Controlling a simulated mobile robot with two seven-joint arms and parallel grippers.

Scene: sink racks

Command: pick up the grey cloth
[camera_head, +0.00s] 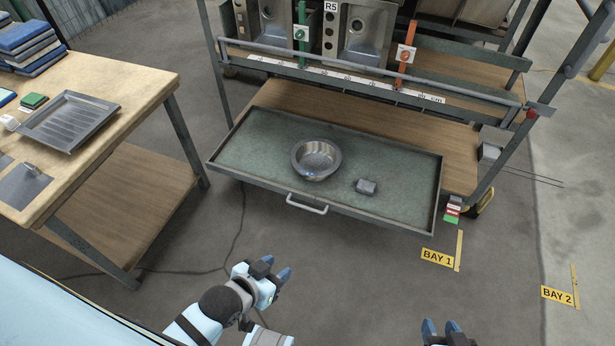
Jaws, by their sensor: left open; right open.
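A small grey folded piece (366,187), which looks like the grey cloth, lies in the pulled-out drawer tray (255,165), right of a round metal bowl (316,160). It is too small to tell its material for sure. My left gripper (275,270) is open and empty, in front of the drawer and below its handle in the picture. My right gripper (441,328) is at the bottom edge, partly cut off, open, and well short of the drawer. Neither gripper touches anything.
A wooden table (120,90) at left holds a metal tray (70,122), a green block (33,101) and a stack of blue and grey folded cloths (30,48). The drawer handle (307,205) juts forward. Steel sinks (368,35) stand in the rack behind.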

